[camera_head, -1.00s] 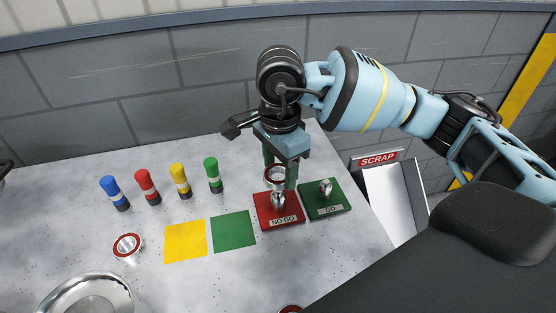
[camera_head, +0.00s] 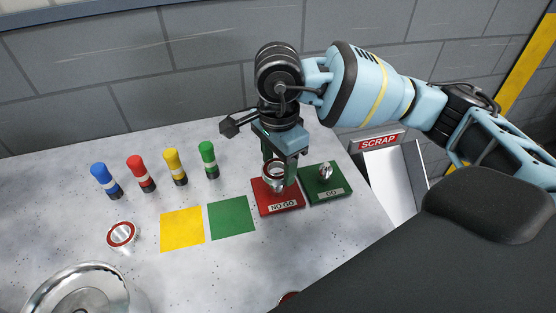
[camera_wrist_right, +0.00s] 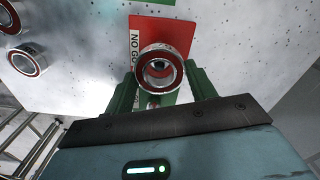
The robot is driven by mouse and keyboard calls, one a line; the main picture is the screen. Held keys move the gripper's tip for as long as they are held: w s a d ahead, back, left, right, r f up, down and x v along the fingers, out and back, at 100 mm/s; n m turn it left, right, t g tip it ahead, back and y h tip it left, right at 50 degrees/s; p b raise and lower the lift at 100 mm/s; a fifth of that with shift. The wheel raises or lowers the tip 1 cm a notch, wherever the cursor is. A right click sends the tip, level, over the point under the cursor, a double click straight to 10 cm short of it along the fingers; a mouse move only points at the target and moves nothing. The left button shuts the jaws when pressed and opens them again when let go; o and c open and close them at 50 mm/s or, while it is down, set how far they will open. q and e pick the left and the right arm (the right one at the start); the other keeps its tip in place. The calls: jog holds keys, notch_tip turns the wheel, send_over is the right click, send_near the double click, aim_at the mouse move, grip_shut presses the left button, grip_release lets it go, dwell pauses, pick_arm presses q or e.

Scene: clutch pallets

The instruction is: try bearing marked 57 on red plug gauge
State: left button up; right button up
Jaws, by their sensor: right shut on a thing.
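My right gripper (camera_head: 278,172) is shut on a bearing (camera_head: 274,165), a steel ring with a red seal, right over the red NO GO plug gauge (camera_head: 282,208). In the right wrist view the bearing (camera_wrist_right: 160,69) sits between the green fingers (camera_wrist_right: 160,92) in front of the red base (camera_wrist_right: 172,32). The gauge's steel plug shows close under the ring in the head view; I cannot tell whether it has entered the bore. No 57 mark is readable. My left gripper is out of view.
The green GO gauge (camera_head: 325,190) stands close on the right, and the scrap bin (camera_head: 388,165) beyond it. Yellow (camera_head: 182,229) and green (camera_head: 231,217) squares, another bearing (camera_head: 122,235), a metal dish (camera_head: 75,290) and several coloured markers (camera_head: 141,173) are to the left.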

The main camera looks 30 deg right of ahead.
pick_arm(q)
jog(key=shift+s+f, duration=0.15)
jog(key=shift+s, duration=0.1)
pick_arm(e)
jog(key=shift+f, duration=0.2)
dwell(0.7)
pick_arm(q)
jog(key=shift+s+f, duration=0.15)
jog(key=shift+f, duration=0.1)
pick_arm(e)
jog(key=shift+f, duration=0.2)
jog(key=o, duration=1.2)
jog(key=shift+o, duration=0.5)
jog(key=o, duration=0.3)
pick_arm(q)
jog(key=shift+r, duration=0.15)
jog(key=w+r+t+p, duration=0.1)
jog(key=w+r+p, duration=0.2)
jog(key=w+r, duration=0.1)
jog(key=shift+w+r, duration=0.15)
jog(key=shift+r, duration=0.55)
pick_arm(e)
jog(key=shift+r, duration=4.5)
